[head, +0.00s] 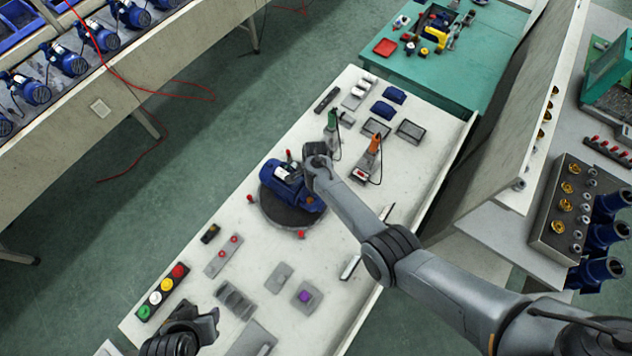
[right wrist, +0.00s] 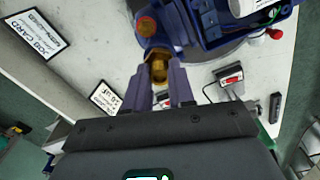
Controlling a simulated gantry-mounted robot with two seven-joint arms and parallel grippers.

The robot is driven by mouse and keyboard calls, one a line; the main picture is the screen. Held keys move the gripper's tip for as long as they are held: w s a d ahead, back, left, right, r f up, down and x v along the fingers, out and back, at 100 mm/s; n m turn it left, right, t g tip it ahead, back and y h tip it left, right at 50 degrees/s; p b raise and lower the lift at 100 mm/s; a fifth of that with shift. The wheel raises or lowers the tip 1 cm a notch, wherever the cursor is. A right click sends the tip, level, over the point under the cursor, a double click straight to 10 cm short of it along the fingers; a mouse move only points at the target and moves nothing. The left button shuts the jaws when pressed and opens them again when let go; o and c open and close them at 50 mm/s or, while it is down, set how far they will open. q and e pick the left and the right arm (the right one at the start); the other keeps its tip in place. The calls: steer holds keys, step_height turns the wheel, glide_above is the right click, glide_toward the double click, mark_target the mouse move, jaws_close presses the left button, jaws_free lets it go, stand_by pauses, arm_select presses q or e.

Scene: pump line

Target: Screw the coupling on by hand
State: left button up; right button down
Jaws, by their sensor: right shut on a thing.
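A blue pump (head: 284,181) sits on a dark round turntable (head: 270,208) on the white workbench. It also shows at the top of the right wrist view (right wrist: 205,25). My right gripper (head: 312,180) reaches the pump's right side. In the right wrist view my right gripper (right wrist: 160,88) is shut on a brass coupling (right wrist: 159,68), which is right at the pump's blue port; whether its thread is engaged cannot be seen. In the head view the coupling is hidden by my right gripper. My left gripper (head: 200,322) is over the bench's near left end, away from the pump; its finger opening is unclear.
Red-handled clamps (head: 301,234) stand around the turntable. A button box (head: 163,291), a purple-marked block (head: 305,296) and grey trays lie on the near bench. A green tool (head: 332,120) and an orange tool (head: 374,143) stand beyond the pump. A slanted panel borders the bench's right.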

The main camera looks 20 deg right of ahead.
steer(key=shift+f+m, duration=0.1)
steer(key=shift+m, duration=1.6)
steer(key=c, duration=1)
jaws_free()
steer(key=shift+c, duration=0.2)
steer(key=shift+r+n, duration=0.2)
steer(key=shift+n, duration=0.7)
steer(key=shift+f+n+p, duration=0.1)
steer(key=shift+n+p, duration=0.2)
steer(key=shift+n, duration=0.5)
